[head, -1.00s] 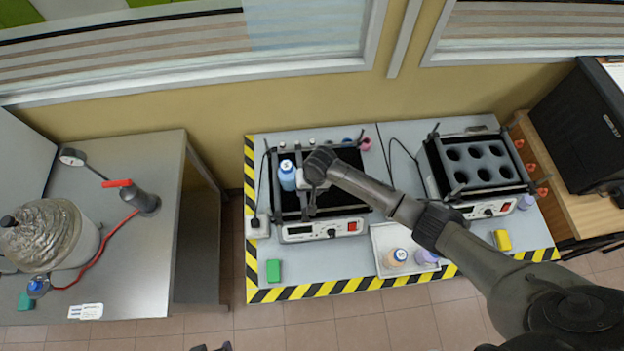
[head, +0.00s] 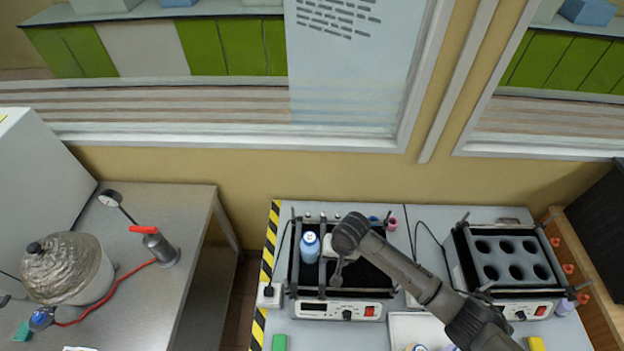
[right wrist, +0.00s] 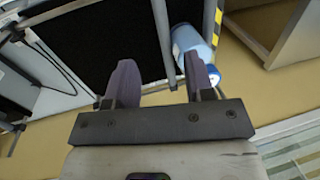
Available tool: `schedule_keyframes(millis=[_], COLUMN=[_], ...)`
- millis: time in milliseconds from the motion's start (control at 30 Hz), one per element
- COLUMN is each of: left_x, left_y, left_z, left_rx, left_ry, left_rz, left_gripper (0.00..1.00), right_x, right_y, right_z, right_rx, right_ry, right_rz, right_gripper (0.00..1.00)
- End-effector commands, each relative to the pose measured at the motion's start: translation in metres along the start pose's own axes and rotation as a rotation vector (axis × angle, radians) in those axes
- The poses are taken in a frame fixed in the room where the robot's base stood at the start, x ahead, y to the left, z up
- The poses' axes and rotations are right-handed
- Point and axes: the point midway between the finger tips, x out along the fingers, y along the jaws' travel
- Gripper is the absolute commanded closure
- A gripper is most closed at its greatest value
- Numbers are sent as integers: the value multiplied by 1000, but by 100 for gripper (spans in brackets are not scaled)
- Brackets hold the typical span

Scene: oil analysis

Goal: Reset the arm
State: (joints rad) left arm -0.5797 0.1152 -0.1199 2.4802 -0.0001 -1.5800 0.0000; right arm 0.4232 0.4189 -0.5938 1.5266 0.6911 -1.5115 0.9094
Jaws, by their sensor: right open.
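My right gripper (head: 337,272) is over the left shaker (head: 340,310) in the head view, with its arm coming in from the lower right. In the right wrist view its two fingers (right wrist: 160,88) are apart with nothing between them. A blue bottle with a white-and-blue cap (head: 310,247) stands on the shaker's black platform, just left of the gripper. The bottle also shows in the right wrist view (right wrist: 188,45), beyond the fingertips; I cannot tell whether they touch it. My left gripper is not in view.
A second shaker with a holed rack (head: 510,262) stands to the right. A white tray (head: 400,325) lies in front, partly behind my arm. A green block (head: 279,342) lies front left. A side table (head: 190,235) bears a foil-covered vessel (head: 68,268). A window is behind.

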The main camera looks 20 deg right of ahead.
Motion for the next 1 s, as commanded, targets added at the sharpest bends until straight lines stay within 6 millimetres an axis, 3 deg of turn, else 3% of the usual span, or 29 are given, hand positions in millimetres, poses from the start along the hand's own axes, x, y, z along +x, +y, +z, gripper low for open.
schedule_keyframes(millis=[267, 467, 567, 667, 833, 1000], left_x=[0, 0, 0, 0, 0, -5], left_y=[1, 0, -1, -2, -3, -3], left_z=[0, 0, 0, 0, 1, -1], left_rx=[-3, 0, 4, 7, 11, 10], left_ry=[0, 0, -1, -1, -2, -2], left_rz=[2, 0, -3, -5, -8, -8], left_gripper=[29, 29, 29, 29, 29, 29], right_x=[0, 0, -10, -38, -105, -165], right_y=[0, 4, 1, -10, -35, -45], right_z=[0, -3, -8, -16, -29, -11], right_rx=[-46, -266, -434, -615, -821, -918], right_ry=[0, 13, 69, 176, 399, 597], right_rz=[0, 26, 63, 98, 142, 167], right_gripper=[52, 52, 52, 52, 52, 52])
